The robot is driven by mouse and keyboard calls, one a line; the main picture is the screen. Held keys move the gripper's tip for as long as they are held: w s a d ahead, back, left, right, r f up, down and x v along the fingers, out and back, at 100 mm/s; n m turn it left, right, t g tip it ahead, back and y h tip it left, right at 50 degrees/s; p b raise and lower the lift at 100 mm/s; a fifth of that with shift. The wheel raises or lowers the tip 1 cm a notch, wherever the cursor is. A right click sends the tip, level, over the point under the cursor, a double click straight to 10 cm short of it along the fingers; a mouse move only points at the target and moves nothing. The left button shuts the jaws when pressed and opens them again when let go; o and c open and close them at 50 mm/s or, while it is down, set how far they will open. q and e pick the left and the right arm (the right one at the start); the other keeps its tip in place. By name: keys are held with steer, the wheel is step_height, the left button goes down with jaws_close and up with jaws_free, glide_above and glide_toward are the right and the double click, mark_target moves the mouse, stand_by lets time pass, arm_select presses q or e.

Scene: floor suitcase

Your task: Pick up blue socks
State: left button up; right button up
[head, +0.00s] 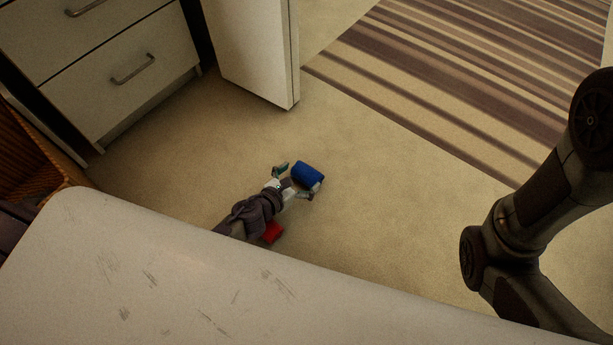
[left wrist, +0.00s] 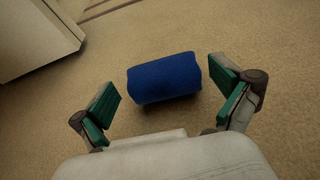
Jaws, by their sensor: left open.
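A rolled blue sock bundle (head: 308,174) lies on the beige carpet near the middle of the head view. In the left wrist view the blue socks (left wrist: 164,78) lie between and slightly beyond the two green-padded fingers. My left gripper (head: 297,181) is open, low over the floor, with its fingers spread at either side of the near end of the socks. It also shows in the left wrist view (left wrist: 172,95), with nothing clamped in it. My right arm shows at the right of the head view, but its gripper is out of frame.
A red item (head: 272,232) lies beside my left arm, partly hidden. A scuffed pale surface (head: 190,265) fills the front. White drawers (head: 125,75) and an open white panel (head: 252,50) stand behind. A striped rug (head: 470,75) lies at upper right. Carpet right of the socks is clear.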

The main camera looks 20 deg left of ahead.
mark_target(311, 166)
arm_select(q)
steer(key=b+x, duration=0.2)
steer(key=x, duration=0.3)
steer(key=shift+w+f, duration=0.2)
steer(key=shift+w, duration=0.05)
steer(key=shift+c, duration=0.2)
steer(key=c, duration=0.8)
